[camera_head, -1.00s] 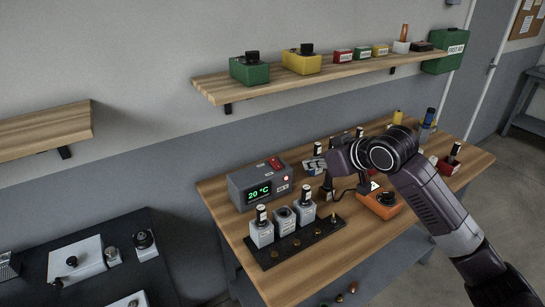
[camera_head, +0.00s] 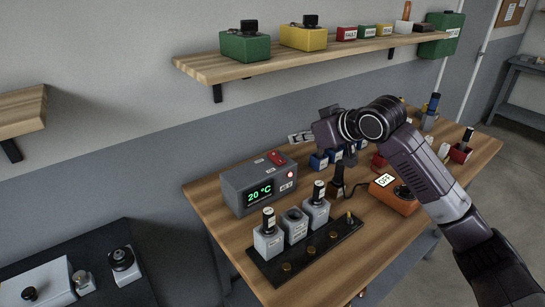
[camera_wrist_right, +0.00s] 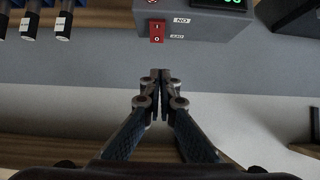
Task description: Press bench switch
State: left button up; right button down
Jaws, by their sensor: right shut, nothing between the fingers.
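The grey box (camera_head: 250,190) with a green "20 °C" display stands on the wooden bench. A red rocker switch (camera_head: 277,157) sits on its top, with a lit red lamp (camera_head: 290,174) on its front. The switch also shows in the right wrist view (camera_wrist_right: 157,31), marked I and O. My right gripper (camera_head: 293,138) is to the right of the box and above the bench. In the wrist view its closed, empty fingertips (camera_wrist_right: 160,74) point towards the switch, apart from it in the picture. My left gripper is out of view.
An orange box (camera_head: 393,196) with an "OFF" label stands under my right arm. A black rack (camera_head: 330,240) with grey holders is at the bench front. Blue holders with vials (camera_wrist_right: 62,25) are beside the grey box. A shelf (camera_head: 290,58) hangs above.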

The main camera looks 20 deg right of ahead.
jog(key=p, duration=0.3)
send_near(270, 153)
jog(key=w, duration=0.1)
jog(key=w+a, duration=0.1)
jog(key=w+r, duration=0.1)
jog(key=shift+w+a, duration=0.2)
jog(key=shift+w, duration=0.15)
jog(key=f, duration=0.2)
jog(key=shift+w+a+f, duration=0.1)
jog(key=shift+w+f, duration=0.15)
jog(key=shift+w, duration=0.1)
jog(key=shift+w+f, duration=0.1)
jog(key=shift+f, duration=0.7)
